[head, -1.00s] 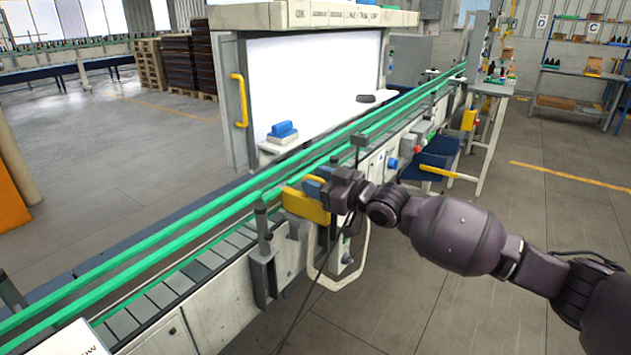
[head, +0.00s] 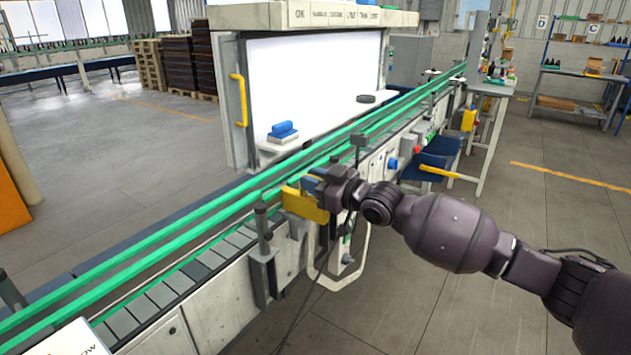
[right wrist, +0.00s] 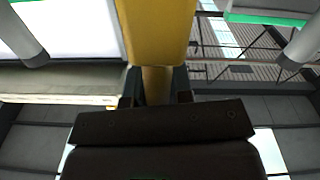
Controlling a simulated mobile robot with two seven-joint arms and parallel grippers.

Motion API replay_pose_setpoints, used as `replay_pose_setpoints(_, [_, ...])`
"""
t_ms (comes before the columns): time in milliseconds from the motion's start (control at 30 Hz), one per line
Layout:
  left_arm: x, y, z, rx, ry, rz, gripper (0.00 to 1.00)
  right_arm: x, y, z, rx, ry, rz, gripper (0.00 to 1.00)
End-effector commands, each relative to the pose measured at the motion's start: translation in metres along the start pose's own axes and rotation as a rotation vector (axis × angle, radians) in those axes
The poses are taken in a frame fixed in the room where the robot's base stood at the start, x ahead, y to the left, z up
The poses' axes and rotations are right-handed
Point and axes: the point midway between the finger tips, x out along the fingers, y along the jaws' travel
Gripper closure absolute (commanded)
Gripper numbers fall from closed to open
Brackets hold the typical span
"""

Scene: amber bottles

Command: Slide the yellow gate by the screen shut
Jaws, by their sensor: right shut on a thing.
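The yellow gate (head: 303,206) is a small yellow plate at the near side of the conveyor, in front of the white screen (head: 310,85). My right gripper (head: 318,187) is at its right end, shut on the gate. In the right wrist view the yellow gate (right wrist: 158,30) fills the top middle, and a yellow post-like part runs down from it between the fingers of my right gripper (right wrist: 158,100). The fingertips are partly hidden there by the dark gripper body. My left gripper is not in view.
A grey post (head: 262,230) stands just left of the gate. A looped pale handle (head: 350,275) and a dark cable hang below. Open floor lies at right.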

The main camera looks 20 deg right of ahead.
Motion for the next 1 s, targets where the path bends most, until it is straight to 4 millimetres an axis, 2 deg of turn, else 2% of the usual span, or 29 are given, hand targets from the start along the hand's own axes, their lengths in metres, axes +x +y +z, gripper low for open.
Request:
replay_pose_setpoints(200, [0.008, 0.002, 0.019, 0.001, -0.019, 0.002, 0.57, 0.036, 0.002, 0.001, -0.006, 0.002, 0.004, 1.0])
replay_pose_setpoints(333, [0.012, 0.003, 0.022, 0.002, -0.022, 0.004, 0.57, 0.052, 0.003, 0.0, -0.008, 0.003, 0.005, 1.0])
replay_pose_setpoints(567, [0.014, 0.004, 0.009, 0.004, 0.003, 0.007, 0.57, 0.06, 0.003, -0.004, -0.009, 0.005, 0.006, 1.0])
replay_pose_setpoints(767, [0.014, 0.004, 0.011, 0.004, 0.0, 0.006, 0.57, 0.06, 0.004, -0.005, -0.01, 0.006, 0.007, 1.0])
replay_pose_setpoints(800, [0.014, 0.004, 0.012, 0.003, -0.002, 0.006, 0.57, 0.06, 0.004, -0.005, -0.01, 0.007, 0.007, 0.75])
replay_pose_setpoints(900, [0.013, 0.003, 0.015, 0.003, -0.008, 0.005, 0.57, 0.06, 0.003, -0.005, -0.009, 0.006, 0.006, 0.6])
replay_pose_setpoints(1000, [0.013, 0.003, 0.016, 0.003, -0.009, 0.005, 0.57, 0.06, 0.002, -0.003, -0.007, 0.004, 0.004, 0.58])
